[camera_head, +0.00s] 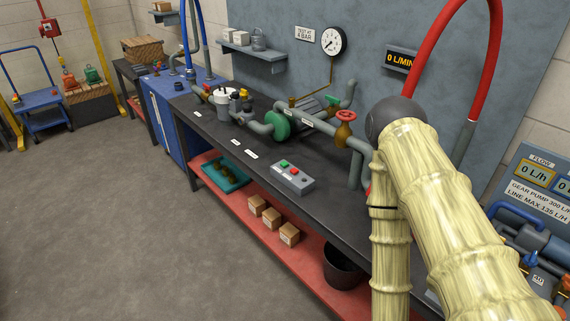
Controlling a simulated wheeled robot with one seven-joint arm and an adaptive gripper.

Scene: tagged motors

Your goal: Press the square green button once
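A grey control box (293,180) lies on the dark workbench, near its front edge. On its top are a small green button (284,164), which looks squarish, and a red button (295,171) to its right. The green button is unobstructed. My arm comes in from the lower right, to the right of the box, and one of its links runs down out of the picture. My gripper is not in view, and nothing of mine is seen touching the box.
Pipes with a green pump (277,125) and a red valve (344,131) stand behind the box. A gauge (333,42) and a "0 L/MIN" display (401,59) hang on the wall. Small cartons (289,234) sit on the red lower shelf.

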